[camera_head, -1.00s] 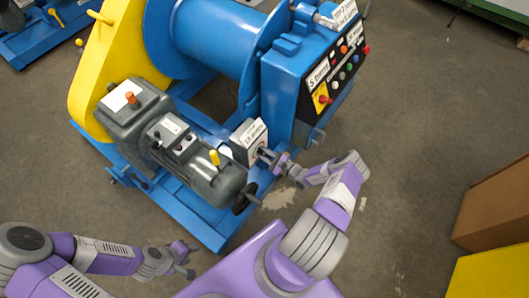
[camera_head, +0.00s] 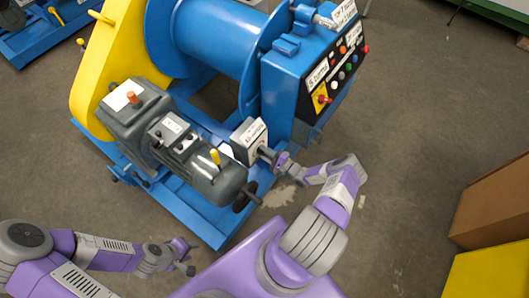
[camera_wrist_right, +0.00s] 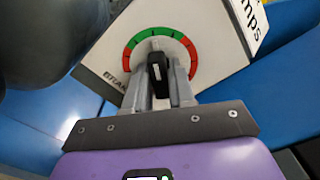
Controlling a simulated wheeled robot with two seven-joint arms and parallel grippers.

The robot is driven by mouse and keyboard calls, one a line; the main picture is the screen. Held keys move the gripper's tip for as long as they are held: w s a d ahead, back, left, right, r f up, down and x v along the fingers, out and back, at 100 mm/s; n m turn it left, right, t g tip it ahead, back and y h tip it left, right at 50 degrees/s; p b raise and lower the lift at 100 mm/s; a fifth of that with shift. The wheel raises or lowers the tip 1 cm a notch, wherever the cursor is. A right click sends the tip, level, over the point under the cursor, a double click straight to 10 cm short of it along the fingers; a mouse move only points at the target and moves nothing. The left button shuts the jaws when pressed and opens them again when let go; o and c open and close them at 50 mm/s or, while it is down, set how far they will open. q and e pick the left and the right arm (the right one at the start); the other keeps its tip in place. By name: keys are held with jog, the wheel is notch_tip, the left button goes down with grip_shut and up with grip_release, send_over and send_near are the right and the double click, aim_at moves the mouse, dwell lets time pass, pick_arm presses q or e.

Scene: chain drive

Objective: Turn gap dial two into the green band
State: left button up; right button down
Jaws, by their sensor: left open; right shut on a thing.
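A white-faced box (camera_head: 250,141) with a dial stands beside the grey motor on the blue frame. In the right wrist view the dial face (camera_wrist_right: 187,52) has an arc of green and red bands with dark tick marks. Green shows at the upper left and top, red at the right and lower left. My right gripper (camera_wrist_right: 160,72) is shut on the black dial knob (camera_wrist_right: 157,66), one finger on each side. My left gripper (camera_head: 188,258) is open and empty, away from the machine.
The grey motor (camera_head: 190,150) and a black handwheel (camera_head: 244,196) are close left of my right gripper. A control panel (camera_head: 335,75) with buttons is above it. A brown box (camera_head: 495,205) stands at the right. The floor between is clear.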

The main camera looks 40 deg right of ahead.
jog(key=c, duration=1)
grip_release()
jog(key=shift+c, duration=0.2)
jog(key=p+v, duration=0.1)
jog(key=v, duration=0.6)
jog(key=shift+s, duration=0.35)
jog(key=shift+d, duration=0.1)
